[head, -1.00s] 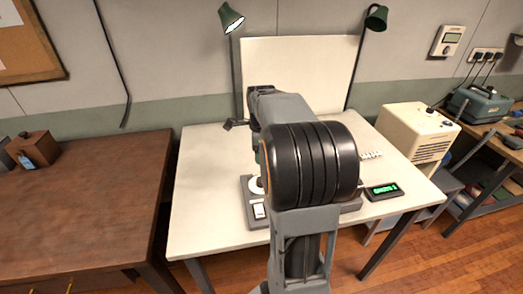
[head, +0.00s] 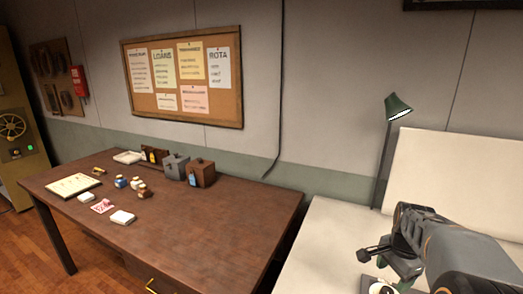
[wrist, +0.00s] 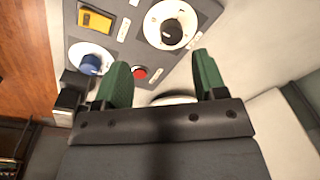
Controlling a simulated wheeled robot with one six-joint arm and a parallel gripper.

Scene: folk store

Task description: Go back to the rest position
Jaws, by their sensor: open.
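My gripper (wrist: 160,82) shows in the wrist view with its two green fingers spread apart and nothing between them. It is over a grey control panel (wrist: 128,48) that carries a white dial with a black knob (wrist: 172,24), a blue knob (wrist: 90,63), a red button (wrist: 140,72) and a yellow switch (wrist: 95,18). In the head view my arm reaches in at the lower right, over the white table (head: 318,228). The fingers are partly hidden there behind the wrist parts.
A brown wooden desk (head: 220,236) stands to the left, with small boxes, bottles and papers on it. A green lamp (head: 397,107) and an upright white board (head: 455,175) stand at the white table's back. A cork board (head: 183,75) hangs on the wall.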

